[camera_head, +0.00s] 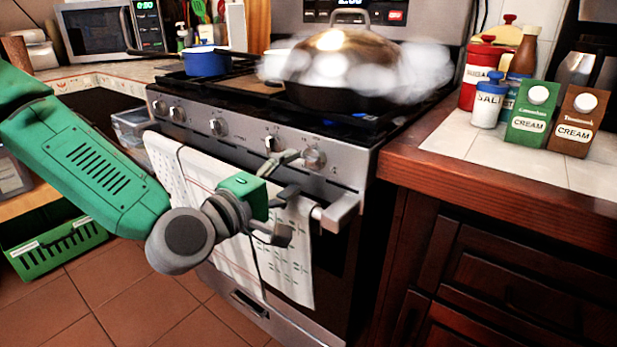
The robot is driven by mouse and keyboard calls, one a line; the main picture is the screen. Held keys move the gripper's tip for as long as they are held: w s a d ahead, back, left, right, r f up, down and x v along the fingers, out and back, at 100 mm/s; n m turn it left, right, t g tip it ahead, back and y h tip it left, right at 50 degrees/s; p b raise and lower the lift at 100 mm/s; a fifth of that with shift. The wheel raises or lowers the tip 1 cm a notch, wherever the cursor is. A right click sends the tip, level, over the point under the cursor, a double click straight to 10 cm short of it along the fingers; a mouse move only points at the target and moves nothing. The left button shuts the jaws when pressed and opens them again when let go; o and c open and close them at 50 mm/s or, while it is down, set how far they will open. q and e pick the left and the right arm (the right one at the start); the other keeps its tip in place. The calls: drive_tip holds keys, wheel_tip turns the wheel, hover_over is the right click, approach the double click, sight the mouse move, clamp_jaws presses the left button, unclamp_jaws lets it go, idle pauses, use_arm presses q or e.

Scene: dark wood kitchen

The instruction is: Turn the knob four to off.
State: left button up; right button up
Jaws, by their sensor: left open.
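The stove (245,135) has a row of several round knobs on its steel front panel. Counting from the left, the fourth knob (272,143) and the rightmost knob (313,158) are closest to my left gripper. My left gripper (288,192) is open in front of the stove's right half, with its upper finger reaching up near these two knobs and its other fingers lower, by the oven handle. I cannot tell whether a finger touches a knob. The fourth knob's lower part is partly hidden by the finger. My right gripper is not in view.
A lidded pan (340,62) steams on the right front of the stovetop. A blue pot (207,62) stands at the left. A towel (205,185) hangs on the oven handle (340,208). The wooden counter (480,183) borders the stove's right side.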

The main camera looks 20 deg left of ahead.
sight(307, 164)
use_arm(q)
drive_tip(key=b+x, duration=0.1)
drive_tip(key=x, duration=0.4)
drive_tip(key=shift+w+d, duration=0.2)
drive_tip(key=shift+w, duration=0.05)
drive_tip(key=shift+r, duration=0.1)
drive_tip(key=c, duration=0.9)
drive_tip(key=shift+o, duration=0.2)
